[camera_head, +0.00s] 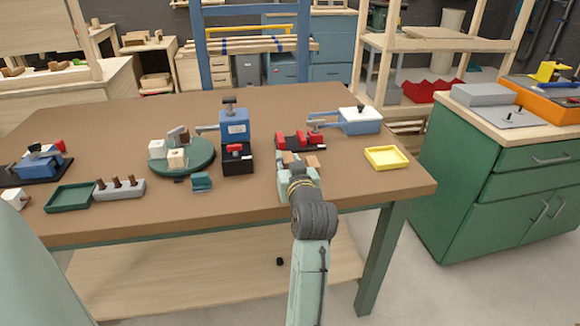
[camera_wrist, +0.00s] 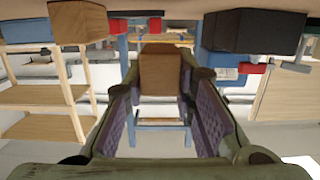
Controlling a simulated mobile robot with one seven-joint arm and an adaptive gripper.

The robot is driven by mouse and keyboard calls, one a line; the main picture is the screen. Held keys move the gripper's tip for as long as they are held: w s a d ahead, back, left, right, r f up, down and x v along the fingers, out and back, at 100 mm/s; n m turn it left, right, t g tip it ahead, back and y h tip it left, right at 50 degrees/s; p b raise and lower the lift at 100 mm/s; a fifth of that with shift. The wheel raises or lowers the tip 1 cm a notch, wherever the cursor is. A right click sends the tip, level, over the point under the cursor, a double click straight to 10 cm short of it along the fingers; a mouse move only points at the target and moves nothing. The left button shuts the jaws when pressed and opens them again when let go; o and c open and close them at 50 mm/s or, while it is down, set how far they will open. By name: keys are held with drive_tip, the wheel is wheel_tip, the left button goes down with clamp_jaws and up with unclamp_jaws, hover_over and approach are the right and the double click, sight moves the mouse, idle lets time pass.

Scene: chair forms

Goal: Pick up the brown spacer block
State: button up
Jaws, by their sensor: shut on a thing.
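A brown block (camera_wrist: 160,75) sits between the purple-padded fingers of my gripper (camera_wrist: 160,110) in the wrist view, with a finger on each side. The table lies along the top of that view, and the held block appears clear of it. In the head view my gripper (camera_head: 297,172) is over the table's front right part, and the held brown block (camera_head: 289,157) is partly hidden by it. A second brown block (camera_head: 312,161) is close beside the gripper on the right; it also shows at the upper left of the wrist view (camera_wrist: 80,22).
A red clamp-like piece (camera_head: 300,141) is just behind the gripper. A blue vise on a black base (camera_head: 236,140) stands to the left. A yellow tray (camera_head: 386,157) lies to the right, and a blue-and-white device (camera_head: 361,120) stands behind. The table's front right corner is clear.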

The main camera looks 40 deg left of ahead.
drive_tip(key=s+d+p, duration=0.3)
drive_tip(key=s+p, duration=0.1)
drive_tip(key=s, duration=0.2)
drive_tip(key=s+d+r+p, duration=0.1)
drive_tip(key=s+d+p, duration=0.2)
drive_tip(key=s, duration=0.3)
drive_tip(key=shift+d+r+p, duration=0.2)
drive_tip(key=shift+d+p, duration=0.2)
drive_tip(key=shift+p, duration=0.45)
